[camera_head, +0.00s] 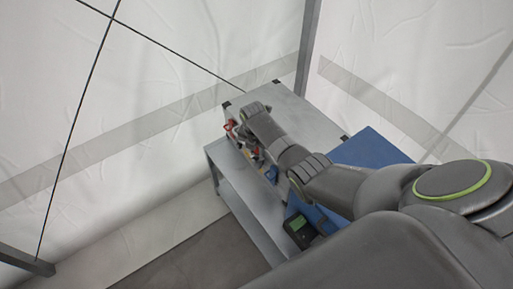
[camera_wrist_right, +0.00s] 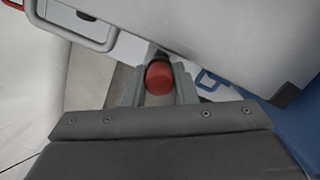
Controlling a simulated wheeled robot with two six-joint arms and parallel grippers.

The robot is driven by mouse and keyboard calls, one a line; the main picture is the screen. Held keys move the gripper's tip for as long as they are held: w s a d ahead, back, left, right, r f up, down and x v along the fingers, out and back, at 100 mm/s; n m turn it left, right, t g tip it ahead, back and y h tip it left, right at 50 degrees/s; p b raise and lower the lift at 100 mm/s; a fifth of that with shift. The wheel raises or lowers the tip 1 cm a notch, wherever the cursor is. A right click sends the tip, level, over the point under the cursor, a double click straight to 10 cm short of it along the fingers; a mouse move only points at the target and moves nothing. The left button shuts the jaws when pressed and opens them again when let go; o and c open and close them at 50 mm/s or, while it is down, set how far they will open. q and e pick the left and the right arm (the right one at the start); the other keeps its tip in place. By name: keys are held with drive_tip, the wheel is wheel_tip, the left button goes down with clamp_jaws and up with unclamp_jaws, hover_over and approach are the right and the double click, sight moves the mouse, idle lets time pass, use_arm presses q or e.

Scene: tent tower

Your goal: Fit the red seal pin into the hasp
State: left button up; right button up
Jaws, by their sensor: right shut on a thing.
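The red seal pin (camera_wrist_right: 159,78) shows its round red end in the right wrist view, between the fingers of my right gripper (camera_wrist_right: 157,88), which is shut on it. The rest of the pin is hidden. Just beyond it is the front of a light grey case (camera_wrist_right: 215,30); I cannot tell whether the pin touches it. In the head view the case (camera_head: 285,105) stands on the table, and my right gripper (camera_head: 256,154) is at its front side, partly hidden by my arm. The hasp cannot be made out clearly. My left gripper is in neither view.
A grey handle or latch (camera_wrist_right: 85,22) is on the case front. A blue loop (camera_wrist_right: 211,80) lies right of the pin. A blue mat (camera_head: 370,151) and a dark device with a green screen (camera_head: 298,226) are on the grey table (camera_head: 240,187). White tent walls stand close behind.

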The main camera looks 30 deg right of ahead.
drive_tip(key=shift+f+b, duration=1.05)
drive_tip(key=shift+f, duration=0.35)
drive_tip(key=o, duration=1.1)
drive_tip(key=shift+c, duration=0.2)
drive_tip(key=shift+r, duration=0.6)
wheel_tip(320, 180, up, 16)
drive_tip(key=s+a+p, duration=0.1)
drive_tip(key=a+p, duration=0.1)
drive_tip(key=shift+s, duration=0.1)
